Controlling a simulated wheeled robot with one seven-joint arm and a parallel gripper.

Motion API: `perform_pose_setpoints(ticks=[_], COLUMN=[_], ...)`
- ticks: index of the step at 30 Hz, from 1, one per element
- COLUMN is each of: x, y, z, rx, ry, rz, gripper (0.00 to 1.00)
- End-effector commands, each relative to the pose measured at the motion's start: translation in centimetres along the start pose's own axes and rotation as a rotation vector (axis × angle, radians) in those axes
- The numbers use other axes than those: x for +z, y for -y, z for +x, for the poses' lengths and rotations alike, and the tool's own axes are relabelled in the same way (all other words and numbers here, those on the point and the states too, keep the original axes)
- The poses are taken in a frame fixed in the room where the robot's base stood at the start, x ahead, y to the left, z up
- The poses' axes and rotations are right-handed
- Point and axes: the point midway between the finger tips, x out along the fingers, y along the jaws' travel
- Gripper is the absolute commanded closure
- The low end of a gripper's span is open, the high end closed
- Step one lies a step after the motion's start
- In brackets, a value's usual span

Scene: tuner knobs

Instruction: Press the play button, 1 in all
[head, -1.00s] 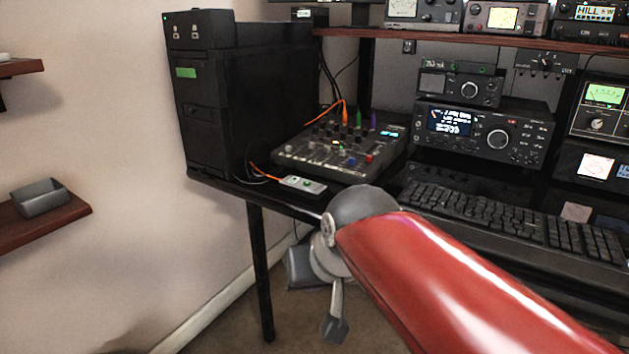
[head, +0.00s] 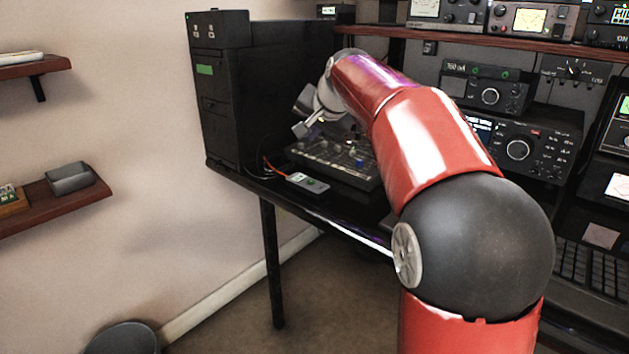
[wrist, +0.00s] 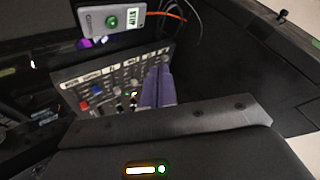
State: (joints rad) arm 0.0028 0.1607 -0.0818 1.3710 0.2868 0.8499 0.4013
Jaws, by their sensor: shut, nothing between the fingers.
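My gripper (wrist: 158,72) is shut and empty. In the wrist view its fingers point at the black mixer panel (wrist: 70,74) and cover part of it. I cannot tell whether the fingertips touch it. The panel carries knobs, a red button (wrist: 85,105), a blue button (wrist: 97,89) and a row of white labels. A small grey box (wrist: 108,20) with a green round button (wrist: 112,22) lies beside the mixer. In the head view my arm hides much of the mixer (head: 330,167); the box (head: 307,183) shows in front of it. I cannot read which button is play.
A black computer tower (head: 220,110) stands left of the mixer. Orange cables (head: 272,168) run beside the box. Radios (head: 520,140) and a keyboard (head: 590,268) are on the right. A shelf (head: 350,20) spans above the desk. The floor in front of the desk is free.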

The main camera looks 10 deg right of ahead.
Motion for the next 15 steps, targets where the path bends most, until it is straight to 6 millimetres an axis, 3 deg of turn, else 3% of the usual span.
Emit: perform_pose_setpoints(ticks=[15], x=[0.9], y=[-0.8], z=[1.1], rx=[0.0], ry=[0.0], rz=[-0.002], gripper=[1.0])
